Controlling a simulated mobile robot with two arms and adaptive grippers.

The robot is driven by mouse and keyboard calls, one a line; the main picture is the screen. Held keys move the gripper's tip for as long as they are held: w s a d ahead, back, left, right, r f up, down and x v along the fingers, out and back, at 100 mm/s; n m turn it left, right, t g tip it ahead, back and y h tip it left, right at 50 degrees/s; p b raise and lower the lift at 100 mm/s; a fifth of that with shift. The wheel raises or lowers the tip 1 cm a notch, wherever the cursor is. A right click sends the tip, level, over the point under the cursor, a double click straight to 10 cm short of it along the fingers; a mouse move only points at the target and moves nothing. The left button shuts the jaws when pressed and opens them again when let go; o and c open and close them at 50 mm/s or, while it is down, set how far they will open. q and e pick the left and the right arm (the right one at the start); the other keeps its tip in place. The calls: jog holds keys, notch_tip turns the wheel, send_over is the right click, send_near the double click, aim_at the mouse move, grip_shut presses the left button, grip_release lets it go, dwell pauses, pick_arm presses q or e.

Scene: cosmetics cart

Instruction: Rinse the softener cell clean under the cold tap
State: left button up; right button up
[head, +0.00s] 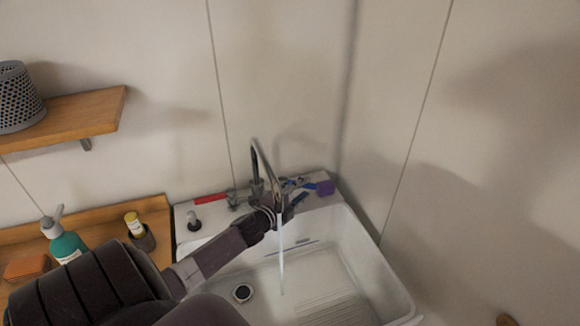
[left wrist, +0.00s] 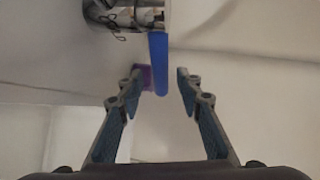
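A thin stream of water (head: 281,255) falls from the curved tap spout (head: 256,155) into the white sink (head: 365,265). A red lever (head: 210,197) is on the tap's left side; blue parts lie to its right. My left gripper (head: 283,203) is at the tap, partly blending with it. In the left wrist view its fingers (left wrist: 160,75) are apart, with a blue lever (left wrist: 159,62) between the tips, below the chrome tap body (left wrist: 115,15). I cannot make out the softener cell for certain. My right gripper is not in view.
A purple block (head: 325,187) sits on the sink's back ledge. A teal pump bottle (head: 67,246), a small yellow-topped bottle (head: 133,224) and an orange-brown block (head: 25,268) are on the wooden counter at left. A wooden shelf (head: 85,115) juts from the wall.

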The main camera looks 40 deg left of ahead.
pick_arm(q)
jog(key=v, duration=0.9)
dwell(0.4)
